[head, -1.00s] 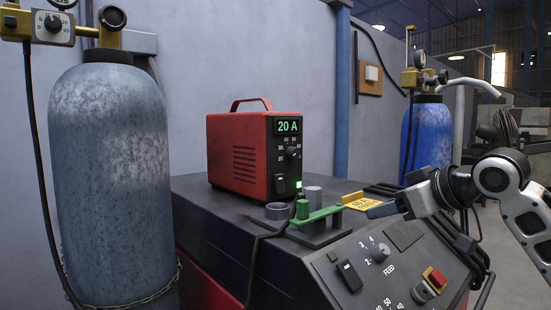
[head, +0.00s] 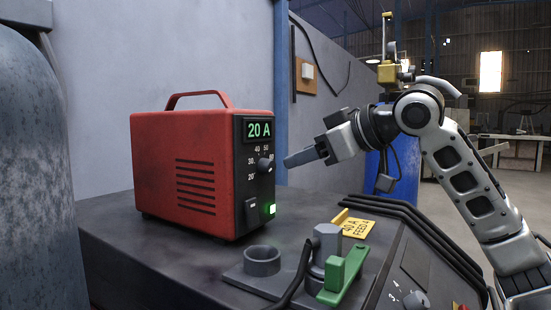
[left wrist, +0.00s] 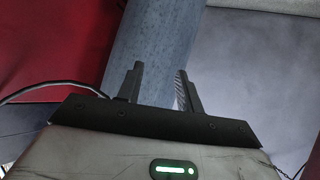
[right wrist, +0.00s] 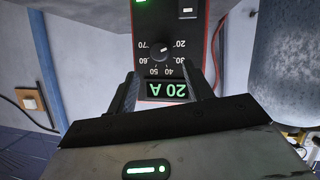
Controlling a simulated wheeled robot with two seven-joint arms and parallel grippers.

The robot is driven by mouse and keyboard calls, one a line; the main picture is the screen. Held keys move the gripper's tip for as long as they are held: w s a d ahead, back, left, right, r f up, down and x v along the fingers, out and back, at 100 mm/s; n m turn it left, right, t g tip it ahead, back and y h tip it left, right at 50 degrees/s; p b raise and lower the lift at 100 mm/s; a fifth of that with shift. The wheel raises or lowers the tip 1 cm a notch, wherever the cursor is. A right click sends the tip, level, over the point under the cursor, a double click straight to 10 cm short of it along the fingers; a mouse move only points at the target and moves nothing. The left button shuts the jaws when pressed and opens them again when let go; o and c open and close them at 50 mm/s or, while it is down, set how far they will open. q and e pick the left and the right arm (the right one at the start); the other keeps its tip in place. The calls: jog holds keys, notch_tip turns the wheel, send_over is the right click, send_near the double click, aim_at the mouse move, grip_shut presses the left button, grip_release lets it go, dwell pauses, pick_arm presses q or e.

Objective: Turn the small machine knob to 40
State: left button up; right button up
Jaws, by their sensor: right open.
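The red machine (head: 185,165) stands on the dark bench top. Its green display (head: 259,130) reads 20 A. The small dark knob (head: 265,164) sits below the display, with numbers around it. In the right wrist view the panel is upside down, and the knob (right wrist: 160,53) shows just beyond the fingertips. My right gripper (head: 288,160) is in front of the panel, its fingers pointing at the knob. In the right wrist view its fingers (right wrist: 163,76) are apart with nothing between them. My left gripper (left wrist: 160,75) shows only in its wrist view, open and empty.
A yellow tag (head: 358,228) reads 40 A, FEED 4. A green-handled clamp (head: 345,273) and a grey ring (head: 262,261) lie in front of the machine. A grey cylinder (head: 30,180) stands at left. A blue cylinder (head: 374,180) is behind my right arm.

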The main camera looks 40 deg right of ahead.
aim_at(272, 167)
jog(key=p+x, duration=0.1)
jog(key=x, duration=0.2)
jog(key=p+x, duration=0.2)
jog(key=x, duration=0.1)
jog(key=shift+w+r, duration=0.2)
jog(key=shift+w+f, duration=0.2)
jog(key=shift+w, duration=0.15)
pick_arm(q)
jog(key=shift+w+a+r+m, duration=0.1)
jog(key=shift+a+r+m, duration=0.25)
jog(key=shift+r, duration=0.35)
pick_arm(e)
jog(key=shift+w+a+f, duration=0.1)
jog(key=shift+w+f, duration=0.2)
jog(key=shift+w, duration=0.05)
jog(key=shift+c, duration=0.2)
jog(key=c, duration=0.9)
